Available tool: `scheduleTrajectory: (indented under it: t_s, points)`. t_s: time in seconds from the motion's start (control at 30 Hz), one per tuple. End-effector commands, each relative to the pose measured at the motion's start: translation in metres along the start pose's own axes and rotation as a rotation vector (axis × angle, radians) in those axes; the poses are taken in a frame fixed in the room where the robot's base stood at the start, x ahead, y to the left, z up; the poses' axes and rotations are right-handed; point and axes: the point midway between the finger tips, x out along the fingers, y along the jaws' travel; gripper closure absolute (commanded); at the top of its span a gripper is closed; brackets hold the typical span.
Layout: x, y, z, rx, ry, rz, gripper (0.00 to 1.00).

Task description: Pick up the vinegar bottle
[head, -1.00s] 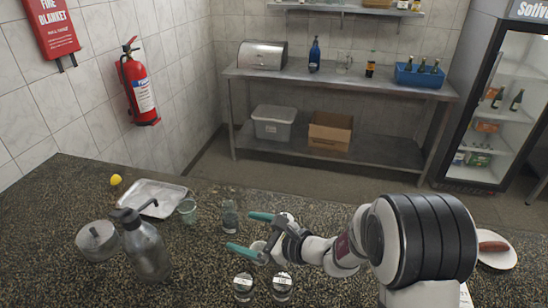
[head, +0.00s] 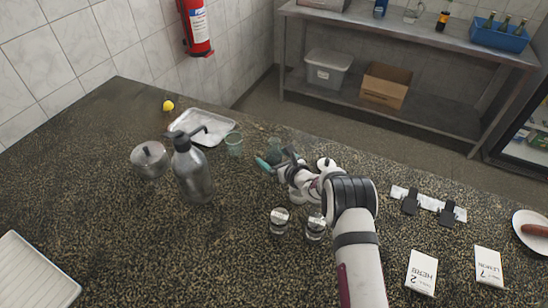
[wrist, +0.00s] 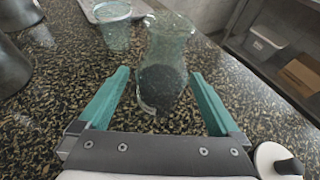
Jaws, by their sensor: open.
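A clear glass bottle with dark contents (wrist: 162,70), flared at the top, stands upright on the speckled counter. I take it for the vinegar bottle, though I can read no label. My gripper (wrist: 160,76) is open, with one teal finger on each side of the bottle's lower part in the wrist view. It is not closed on the bottle, and I cannot tell whether a finger touches it. In the head view my gripper (head: 278,159) is low over the counter, and the bottle (head: 275,144) shows just beyond it, partly hidden.
A glass tumbler (head: 234,143) and a metal tray (head: 205,131) stand left of the bottle. A steel pump bottle (head: 193,175) and a metal pot (head: 149,162) are further left. Two small jars (head: 279,221) stand nearer me.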

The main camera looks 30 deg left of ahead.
Motion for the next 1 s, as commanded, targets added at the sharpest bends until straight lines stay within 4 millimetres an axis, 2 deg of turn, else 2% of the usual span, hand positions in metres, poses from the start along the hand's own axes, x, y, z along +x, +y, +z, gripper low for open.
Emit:
scheduleTrajectory:
  t_s: [0.2,0.7,0.77,1.0]
  points:
    - [0.0016,-0.0002,0.0005,0.001,-0.001,0.0,0.01]
    - [0.0012,-0.0003,0.0005,0.001,-0.001,0.0,0.91]
    - [0.0012,-0.0002,0.0005,0.0,-0.001,0.0,1.0]
    - [0.0012,-0.0004,0.0012,0.0,-0.002,0.0,1.0]
